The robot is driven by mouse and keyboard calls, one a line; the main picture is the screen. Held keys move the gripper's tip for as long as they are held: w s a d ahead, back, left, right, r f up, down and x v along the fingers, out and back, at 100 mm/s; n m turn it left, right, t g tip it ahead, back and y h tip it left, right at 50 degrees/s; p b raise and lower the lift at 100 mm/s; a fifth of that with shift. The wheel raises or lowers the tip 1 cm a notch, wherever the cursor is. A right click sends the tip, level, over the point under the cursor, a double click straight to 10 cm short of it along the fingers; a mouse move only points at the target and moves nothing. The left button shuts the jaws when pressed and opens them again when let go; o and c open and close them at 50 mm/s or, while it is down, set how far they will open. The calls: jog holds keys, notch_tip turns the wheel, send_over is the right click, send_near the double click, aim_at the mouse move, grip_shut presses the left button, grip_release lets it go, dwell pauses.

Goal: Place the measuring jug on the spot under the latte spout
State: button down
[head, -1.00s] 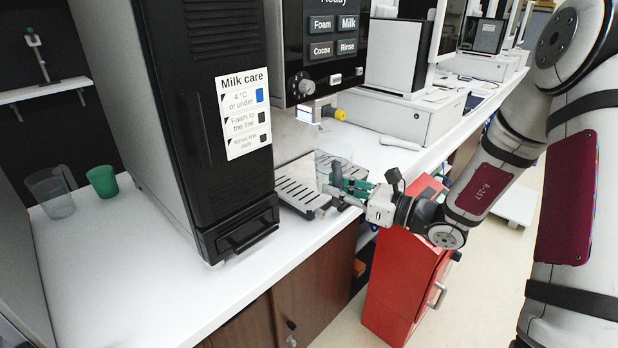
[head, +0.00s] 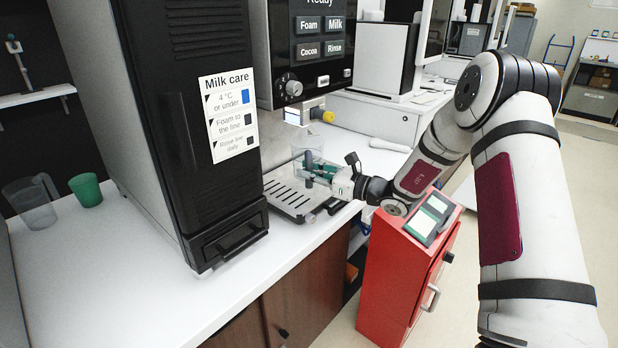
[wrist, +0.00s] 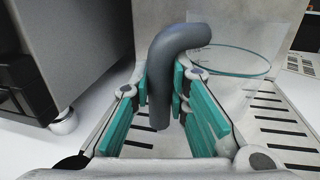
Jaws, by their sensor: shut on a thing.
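My gripper (head: 322,172) is shut on the grey handle (wrist: 168,85) of a clear jug, which I take to be the measuring jug. In the wrist view, the handle stands between the teal finger pads and the jug's clear wall and round rim (wrist: 232,75) show to the right. In the head view, the clear jug (head: 307,153) is over the slotted drip tray (head: 283,196), below the machine's spout with a yellow knob (head: 328,117). It looks roughly upright. I cannot tell whether its base touches the tray. The fingers partly hide it, and no latte label is readable.
A tall black unit with a Milk care sign (head: 229,118) stands left of the tray. Another clear jug (head: 30,205) and a green cup (head: 88,190) stand far left. A red cabinet (head: 409,275) is below my forearm. The front counter (head: 150,270) is clear.

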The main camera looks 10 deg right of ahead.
jog(key=shift+f, duration=0.6)
jog(key=shift+f, duration=0.1)
jog(key=c, duration=1.5)
grip_release()
jog(key=shift+c, duration=0.2)
